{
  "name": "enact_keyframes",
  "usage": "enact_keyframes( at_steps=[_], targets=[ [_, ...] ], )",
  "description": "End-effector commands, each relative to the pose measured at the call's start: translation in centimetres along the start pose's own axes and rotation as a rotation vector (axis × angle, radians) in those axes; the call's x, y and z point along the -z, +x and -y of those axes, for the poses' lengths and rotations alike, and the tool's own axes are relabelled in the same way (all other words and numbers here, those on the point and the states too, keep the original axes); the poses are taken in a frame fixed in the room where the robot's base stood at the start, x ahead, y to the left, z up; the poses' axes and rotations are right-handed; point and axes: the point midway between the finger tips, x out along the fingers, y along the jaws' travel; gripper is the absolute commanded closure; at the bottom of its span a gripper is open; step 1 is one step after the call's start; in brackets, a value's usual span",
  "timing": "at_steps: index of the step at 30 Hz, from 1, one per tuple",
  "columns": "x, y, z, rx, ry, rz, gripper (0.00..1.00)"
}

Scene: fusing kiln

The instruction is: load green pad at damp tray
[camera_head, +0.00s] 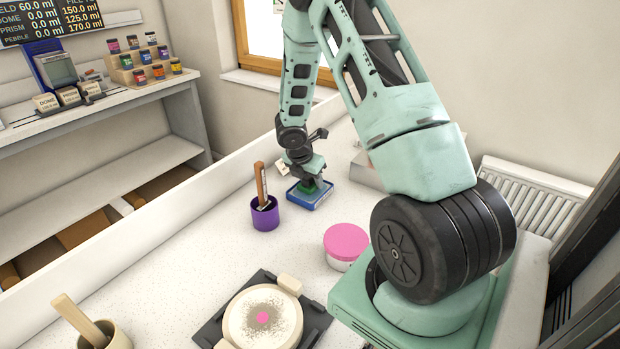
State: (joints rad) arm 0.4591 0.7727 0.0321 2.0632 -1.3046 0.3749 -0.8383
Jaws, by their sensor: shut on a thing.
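My gripper (308,183) reaches down over the far part of the white worktop, directly above a small blue tray (310,198). It is shut on a green pad (313,187), of which only a small part shows under the fingers. The pad is at the tray's top surface. I cannot tell whether it is touching the tray or just above it. The fingers and wrist hide most of the pad and part of the tray.
A purple cup (265,218) with a brown-handled tool stands left of the tray. A pink-lidded tub (345,243), a round cream plate on a dark base (210,333) and a mortar with pestle (118,341) are nearer. A white ledge runs along the worktop's left.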

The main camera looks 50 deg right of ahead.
Motion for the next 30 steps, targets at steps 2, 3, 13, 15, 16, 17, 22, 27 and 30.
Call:
enact_keyframes(
  at_steps=[2,3,13,15,16,17,22,27,30],
  targets=[
    [-0.01,-0.01,0.00,0.000,0.000,0.000,0.74],
    [-0.01,-0.01,0.00,0.000,0.000,0.000,0.74],
    [0.02,0.04,0.00,0.000,0.000,0.000,0.74],
    [0.04,0.11,0.00,0.000,0.000,0.000,0.74],
    [0.06,0.14,0.00,0.000,0.000,0.000,0.74],
    [0.07,0.17,0.00,0.000,0.000,0.000,0.74],
    [0.16,0.36,0.00,0.000,0.000,0.000,0.74],
    [0.23,0.55,0.00,0.000,0.000,0.000,0.74],
    [0.27,0.65,0.00,0.000,0.000,0.000,0.74]
  ],
)
